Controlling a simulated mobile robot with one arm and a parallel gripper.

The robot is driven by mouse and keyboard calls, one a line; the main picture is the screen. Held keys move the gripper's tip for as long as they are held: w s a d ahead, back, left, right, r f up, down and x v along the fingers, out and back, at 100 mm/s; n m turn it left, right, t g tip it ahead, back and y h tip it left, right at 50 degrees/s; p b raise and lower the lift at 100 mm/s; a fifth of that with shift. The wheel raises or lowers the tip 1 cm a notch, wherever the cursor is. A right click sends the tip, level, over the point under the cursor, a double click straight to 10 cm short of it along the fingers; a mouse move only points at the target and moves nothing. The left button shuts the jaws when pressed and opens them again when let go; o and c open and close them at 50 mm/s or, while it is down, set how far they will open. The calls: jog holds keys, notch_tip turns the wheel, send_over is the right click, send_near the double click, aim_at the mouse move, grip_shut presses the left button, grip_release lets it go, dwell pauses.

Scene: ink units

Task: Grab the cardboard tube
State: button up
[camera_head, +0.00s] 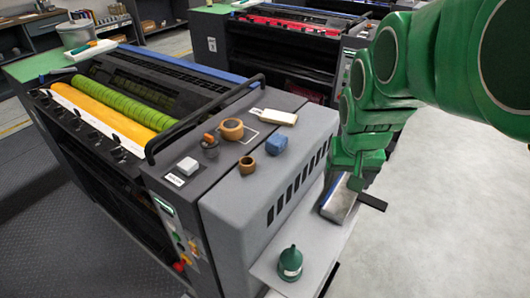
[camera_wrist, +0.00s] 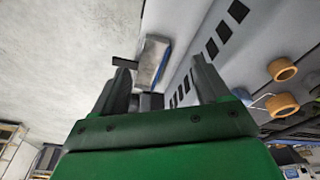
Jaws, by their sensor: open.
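Two short, hollow, tan-brown cylinders sit on the grey top of the machine's end housing. The larger one (camera_head: 231,129) is farther back; the smaller one (camera_head: 247,166) is nearer the front. I cannot tell which of them is the cardboard tube. Both also show at the right edge of the wrist view, one above the other (camera_wrist: 283,70). My gripper (camera_wrist: 163,75) is open, with nothing between its fingers. It is right of the housing, over the side shelf, apart from both cylinders. In the head view its fingers are partly hidden by my green arm.
A blue block (camera_head: 276,145), a white bottle-like item (camera_head: 274,116), a dark knobbed item (camera_head: 209,146) and a white block (camera_head: 187,166) share the housing top. Open floor lies right.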

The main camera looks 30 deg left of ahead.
jog(key=a+n+y, duration=0.1)
jog(key=a+n, duration=0.1)
jog(key=a, duration=1)
jog(key=n+t+y, duration=0.1)
send_near(247, 159)
jog(key=shift+s+d+f+x, duration=0.1)
jog(key=shift+s+d+x, duration=0.1)
jog(key=shift+x, duration=1.05)
jog(key=shift+s+d+f+x, duration=0.1)
jog(key=shift+s+x, duration=0.1)
jog(key=shift+x, duration=1)
jog(key=shift+s+d+f+x, duration=0.1)
jog(key=shift+s+d+x, duration=0.05)
jog(key=shift+x, duration=1.1)
jog(key=shift+r, duration=0.1)
jog(key=c, duration=1.1)
